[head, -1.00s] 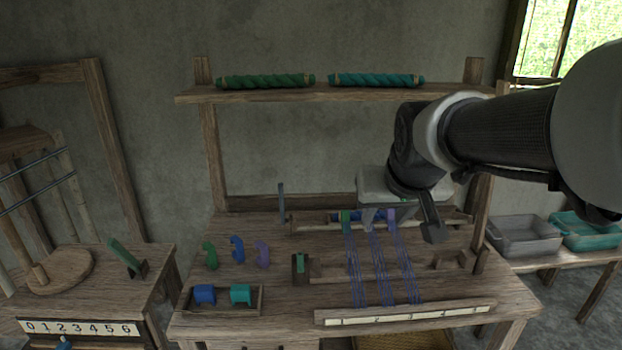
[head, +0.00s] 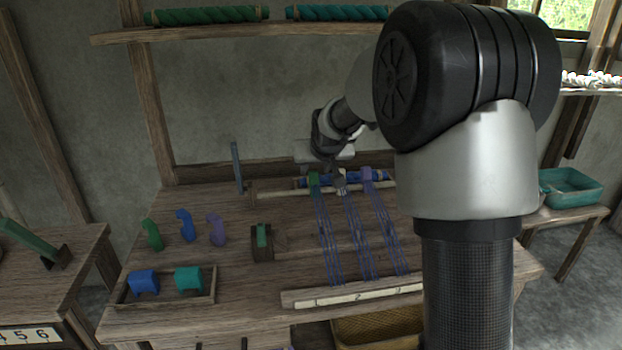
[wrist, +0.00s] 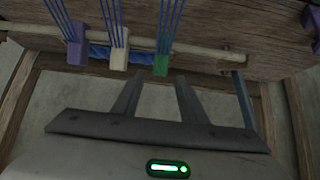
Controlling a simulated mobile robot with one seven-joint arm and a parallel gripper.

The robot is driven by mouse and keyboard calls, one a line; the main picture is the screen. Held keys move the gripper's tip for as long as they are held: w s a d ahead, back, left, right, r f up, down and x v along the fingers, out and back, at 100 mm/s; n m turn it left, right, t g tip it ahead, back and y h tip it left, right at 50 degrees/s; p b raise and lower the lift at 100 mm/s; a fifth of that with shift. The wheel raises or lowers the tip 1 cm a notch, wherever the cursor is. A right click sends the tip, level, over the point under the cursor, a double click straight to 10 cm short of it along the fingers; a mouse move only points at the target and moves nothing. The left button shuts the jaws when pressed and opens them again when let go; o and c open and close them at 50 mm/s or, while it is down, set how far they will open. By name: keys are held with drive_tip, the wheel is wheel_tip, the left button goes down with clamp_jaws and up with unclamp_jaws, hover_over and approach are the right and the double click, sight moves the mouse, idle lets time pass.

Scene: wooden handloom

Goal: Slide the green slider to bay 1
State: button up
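The green slider (head: 314,182) sits on the pale rail (head: 285,192) of the loom, leftmost of three in the head view. A cream slider (head: 341,186) and a purple slider (head: 367,174) sit to its right. In the wrist view the order is reversed, with the green slider (wrist: 161,64) rightmost. My gripper (wrist: 160,79) is open and empty. Its fingertips point toward the green slider, one to each side of it in that view, apparently short of touching. In the head view the fingertips are hard to make out.
Blue threads (head: 358,240) run from the sliders to a numbered strip (head: 330,299) at the front; its digits are partly unclear. An upright blue-grey post (head: 237,168) stands left of the rail. A shelf (head: 200,31) is above. My arm hides the table's right side.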

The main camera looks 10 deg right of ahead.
drive_tip(key=b+x, duration=0.1)
drive_tip(key=x, duration=0.7)
drive_tip(key=shift+w+f, duration=0.25)
drive_tip(key=shift+w, duration=0.05)
clamp_jaws()
